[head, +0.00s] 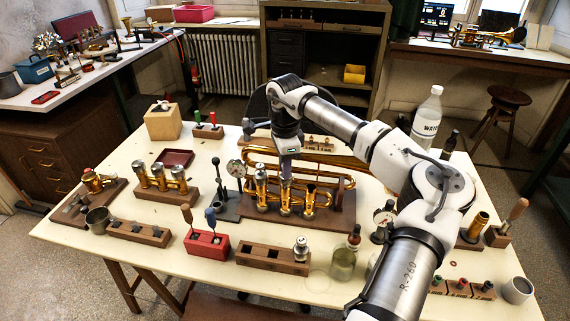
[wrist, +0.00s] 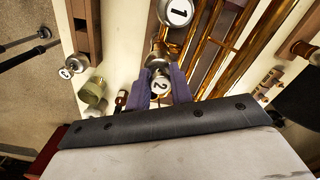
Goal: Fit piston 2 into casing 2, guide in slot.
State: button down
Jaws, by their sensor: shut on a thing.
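My gripper (head: 287,168) is shut on piston 2, above the middle of the brass horn's valve block. In the wrist view, the white cap marked 2 of piston 2 (wrist: 160,86) sits between the two purple-grey fingers. Casing 2 (head: 285,203) stands directly below the gripper, between two other casings. Piston 2 appears upright and in line with it; how deep it sits and whether its guide meets the slot are hidden. The cap marked 1 of piston 1 (wrist: 175,12) shows beside it, on the left casing in the head view. The right casing (head: 309,200) shows no cap.
A piston marked 3 (wrist: 68,72) stands in the wooden rack (head: 262,257) at the front. A dial gauge stand (head: 228,195) is close left of the horn. My arm crosses the table's right side.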

jog(key=shift+f, duration=0.5)
jog(key=c, duration=1.2)
grip_release()
jog(key=shift+r, duration=0.1)
jog(key=shift+o, duration=0.2)
notch_tip(320, 180, up, 14)
jog(key=b, duration=0.2)
jog(key=shift+b, duration=0.4)
jog(key=shift+a, duration=0.1)
